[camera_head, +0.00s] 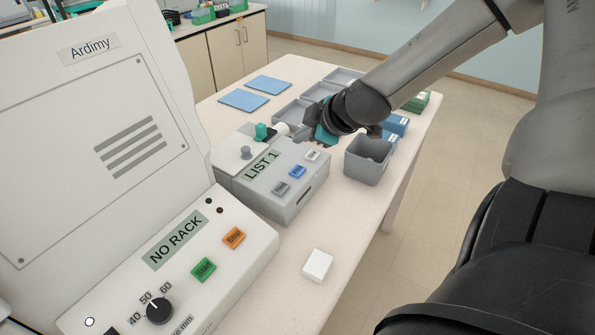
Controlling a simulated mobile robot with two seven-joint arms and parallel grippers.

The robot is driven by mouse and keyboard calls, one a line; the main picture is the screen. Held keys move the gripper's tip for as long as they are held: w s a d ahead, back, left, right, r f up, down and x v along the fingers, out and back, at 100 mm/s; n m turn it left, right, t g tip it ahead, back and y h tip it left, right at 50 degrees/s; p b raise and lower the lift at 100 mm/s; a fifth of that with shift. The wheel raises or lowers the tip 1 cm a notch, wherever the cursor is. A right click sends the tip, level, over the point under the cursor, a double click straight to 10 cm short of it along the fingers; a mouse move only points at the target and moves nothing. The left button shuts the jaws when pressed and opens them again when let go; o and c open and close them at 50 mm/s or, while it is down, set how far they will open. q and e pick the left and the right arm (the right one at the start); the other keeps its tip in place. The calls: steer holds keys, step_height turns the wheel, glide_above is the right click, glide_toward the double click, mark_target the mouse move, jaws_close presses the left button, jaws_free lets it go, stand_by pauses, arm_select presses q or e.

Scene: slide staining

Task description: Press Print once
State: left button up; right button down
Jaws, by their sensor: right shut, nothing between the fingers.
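A grey box-shaped device (280,207) stands on the bench, with a "LIST 1" display on its sloped top. Its front carries a dark grey button (282,187), a blue button (297,172) and a white button (312,156). The lettering on these buttons is too small to read surely, so I cannot tell which is Print. My right gripper (308,133) is shut and empty, just behind and above the white button, apart from it as far as I can see. My left gripper is out of view.
A large machine (85,120) labelled Ardimy, with a "NO RACK" display, fills the left. A small white box (317,265) lies in front. A grey bin (367,170), grey trays and blue mats (244,100) lie beyond. The bench front is mostly clear.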

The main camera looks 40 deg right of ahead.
steer(key=b, duration=0.4)
glide_above(302, 172)
step_height(302, 172, down, 6)
steer(key=shift+r, duration=0.2)
steer(key=shift+f+b, duration=0.4)
steer(key=shift+b, duration=0.15)
stand_by(0.3)
steer(key=shift+f, duration=0.1)
stand_by(0.8)
steer(key=shift+f+b, duration=0.3)
steer(key=shift+b, duration=0.05)
steer(key=shift+f+b, duration=0.35)
stand_by(0.4)
steer(key=shift+r, duration=0.1)
steer(key=shift+r+p, duration=0.65)
steer(key=shift+p, duration=0.1)
